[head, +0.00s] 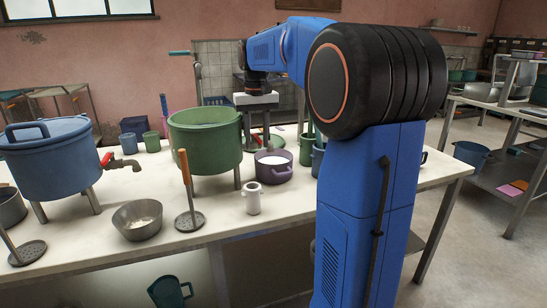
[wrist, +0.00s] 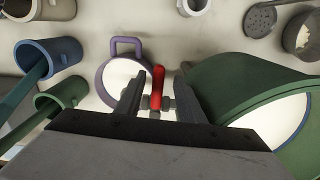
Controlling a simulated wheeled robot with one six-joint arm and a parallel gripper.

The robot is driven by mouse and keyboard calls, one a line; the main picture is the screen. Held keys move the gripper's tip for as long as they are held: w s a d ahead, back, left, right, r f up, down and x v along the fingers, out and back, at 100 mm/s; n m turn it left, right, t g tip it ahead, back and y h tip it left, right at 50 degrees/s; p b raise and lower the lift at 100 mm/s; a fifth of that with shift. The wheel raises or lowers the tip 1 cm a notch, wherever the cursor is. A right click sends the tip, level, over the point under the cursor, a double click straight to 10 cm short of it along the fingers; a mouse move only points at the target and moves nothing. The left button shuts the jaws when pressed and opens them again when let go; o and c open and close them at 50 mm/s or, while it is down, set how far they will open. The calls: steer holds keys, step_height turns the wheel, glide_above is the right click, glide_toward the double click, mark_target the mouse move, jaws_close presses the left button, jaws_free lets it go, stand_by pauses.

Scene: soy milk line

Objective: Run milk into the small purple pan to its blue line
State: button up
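The small purple pan (head: 274,176) stands upright on the table, right of the green pot (head: 205,150). White milk shows inside it. In the wrist view the purple pan (wrist: 103,88) lies left of the green pot (wrist: 215,90), partly behind a finger. I cannot make out its blue line. A tap with a red lever (wrist: 158,84) shows beside the green pot, by the pan's right side. My gripper (head: 258,128) is open above the pan. In the wrist view the lever stands between its parted fingers (wrist: 159,97), with gaps at both sides.
A blue pot (head: 50,165) with a red-handled tap (head: 120,162) stands at the left. A metal bowl (head: 138,219), a skimmer (head: 189,205) and a white cup (head: 253,198) are near the front. Blue and green cups (wrist: 60,95) crowd the pan's other side.

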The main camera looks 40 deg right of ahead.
steer(key=shift+r, duration=3.25)
steer(key=shift+r, duration=0.1)
step_height(320, 180, up, 17)
steer(key=s+a+f+n+t, duration=0.2)
steer(key=s+a+f, duration=0.8)
steer(key=s+f, duration=0.45)
steer(key=s+a+f+t, duration=0.1)
steer(key=s+f, duration=0.4)
steer(key=f, duration=0.3)
steer(key=s+a+f+n+t, duration=0.1)
steer(key=s+a+f, duration=0.1)
steer(key=s+f, duration=0.3)
steer(key=s+a+f, duration=0.2)
steer(key=s+f, duration=0.3)
steer(key=f, duration=0.7)
steer(key=shift+s+a+f+n+t, duration=0.15)
steer(key=shift+s+a+n+t, duration=0.15)
steer(key=shift+n+t, duration=0.1)
